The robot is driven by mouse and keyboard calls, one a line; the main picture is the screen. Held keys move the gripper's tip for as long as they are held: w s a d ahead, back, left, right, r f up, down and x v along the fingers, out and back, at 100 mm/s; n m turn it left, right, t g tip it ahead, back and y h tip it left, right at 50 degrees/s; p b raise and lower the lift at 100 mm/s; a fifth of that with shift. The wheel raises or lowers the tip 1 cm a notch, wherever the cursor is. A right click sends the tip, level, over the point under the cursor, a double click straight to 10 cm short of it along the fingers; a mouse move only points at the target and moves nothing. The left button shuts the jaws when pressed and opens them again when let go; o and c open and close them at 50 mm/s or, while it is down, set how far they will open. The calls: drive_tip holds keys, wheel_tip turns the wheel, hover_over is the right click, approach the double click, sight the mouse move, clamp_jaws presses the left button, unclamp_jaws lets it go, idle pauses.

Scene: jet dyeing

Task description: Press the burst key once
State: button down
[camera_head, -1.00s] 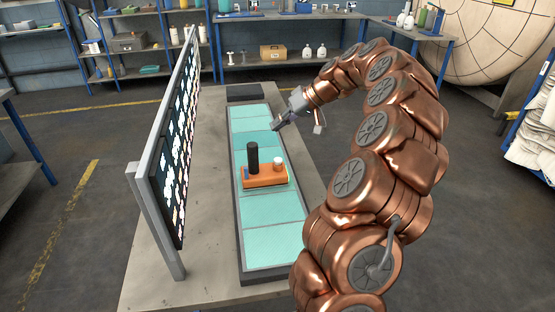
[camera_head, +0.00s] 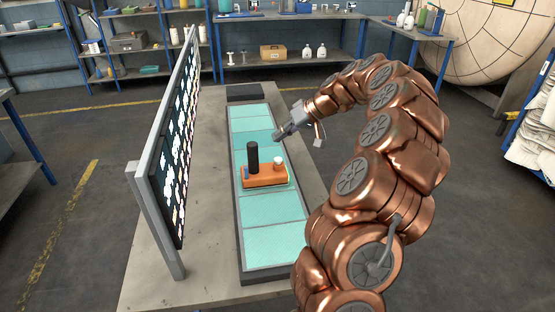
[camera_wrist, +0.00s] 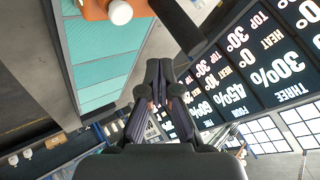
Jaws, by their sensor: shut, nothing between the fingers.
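An orange box (camera_head: 265,177) sits on a teal tiled strip (camera_head: 270,207) on the table. A tall black cylinder (camera_head: 253,158) stands on its left part and a short white round knob (camera_head: 278,161) on its right part. I see no lettering that tells which part is the burst key. My gripper (camera_head: 277,136) is shut and empty, beyond the box and apart from it. In the wrist view, its closed fingers (camera_wrist: 158,72) show with the orange box (camera_wrist: 93,8), the white knob (camera_wrist: 120,12) and the black cylinder (camera_wrist: 180,25) at the top.
A tall display panel (camera_head: 172,140) stands along the table's left side; in the wrist view its dark screen (camera_wrist: 265,55) shows words and numbers such as HEAT and THREE. The grey tabletop (camera_head: 205,215) between panel and strip is bare. Shelves and a bench stand at the back.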

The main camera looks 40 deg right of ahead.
sight(280, 159)
wheel_tip(280, 159, down, 4)
drive_tip(key=shift+a+r+b, duration=0.1)
drive_tip(key=shift+b, duration=0.65)
drive_tip(key=shift+f+b, duration=0.4)
drive_tip(key=shift+f, duration=0.1)
drive_tip(key=shift+f+b, duration=1)
drive_tip(key=shift+b, duration=0.25)
idle(1.2)
drive_tip(key=shift+r, duration=0.1)
idle(0.3)
drive_tip(key=shift+r, duration=0.9)
drive_tip(key=shift+r, duration=0.1)
drive_tip(key=shift+r+p, duration=0.45)
drive_tip(key=shift+r, duration=2)
